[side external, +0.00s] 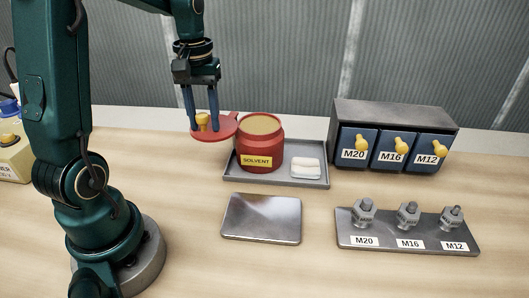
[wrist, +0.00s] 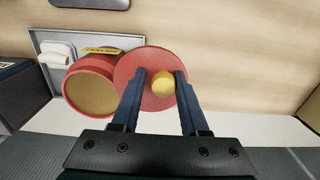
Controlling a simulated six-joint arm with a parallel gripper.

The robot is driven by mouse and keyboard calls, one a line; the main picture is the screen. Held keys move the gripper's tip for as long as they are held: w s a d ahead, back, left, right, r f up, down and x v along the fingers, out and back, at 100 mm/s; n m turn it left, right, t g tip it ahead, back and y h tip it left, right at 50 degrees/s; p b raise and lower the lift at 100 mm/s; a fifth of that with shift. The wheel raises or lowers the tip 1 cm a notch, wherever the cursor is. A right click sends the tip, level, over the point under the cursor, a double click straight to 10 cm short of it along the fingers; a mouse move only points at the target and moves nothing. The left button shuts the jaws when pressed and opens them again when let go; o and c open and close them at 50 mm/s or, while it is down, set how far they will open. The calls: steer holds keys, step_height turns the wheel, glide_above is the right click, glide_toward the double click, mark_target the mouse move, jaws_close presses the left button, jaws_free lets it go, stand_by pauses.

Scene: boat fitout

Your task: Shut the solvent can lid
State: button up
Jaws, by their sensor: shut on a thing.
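The red solvent can (side external: 260,148) stands upright on a grey tray, with its yellow SOLVENT label facing front. Its top is uncovered and shows a tan surface; it also shows in the wrist view (wrist: 92,88). The round red lid (side external: 222,134) is to the left of the can's mouth, about level with the rim, and close beside it. A yellow knob (side external: 203,121) stands on the lid. My gripper (side external: 202,124) points down with its fingers either side of the knob, shut on it. In the wrist view the lid (wrist: 143,66) overlaps the can's edge.
The grey tray (side external: 275,180) also holds a white folded cloth (side external: 306,168). A metal plate (side external: 261,218) lies in front. A drawer unit (side external: 395,135) with yellow knobs and a rack of bolts (side external: 405,240) stand to the right.

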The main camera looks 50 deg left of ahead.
mark_target(224, 136)
steer(key=shift+w+d+f, duration=0.1)
steer(key=shift+w+d, duration=0.05)
steer(key=shift+d, duration=0.45)
steer(key=shift+w+d+f, duration=0.1)
steer(key=shift+d, duration=0.45)
steer(key=shift+c, duration=0.8)
steer(key=shift+w+d, duration=0.7)
steer(key=shift+d, duration=0.3)
steer(key=shift+w, duration=0.1)
steer(key=shift+w+d, duration=0.65)
steer(key=shift+w, duration=0.1)
steer(key=shift+w+d, duration=0.25)
steer(key=shift+w, duration=0.35)
steer(key=shift+w+d, duration=0.2)
steer(key=shift+w, duration=0.4)
steer(key=shift+w+d, duration=0.15)
steer(key=shift+w, duration=2.2)
steer(key=shift+w+a, duration=0.25)
steer(key=shift+w, duration=0.3)
steer(key=shift+w+a, duration=0.25)
steer(key=shift+w, duration=0.25)
steer(key=shift+o, duration=0.3)
steer(key=shift+w, duration=0.1)
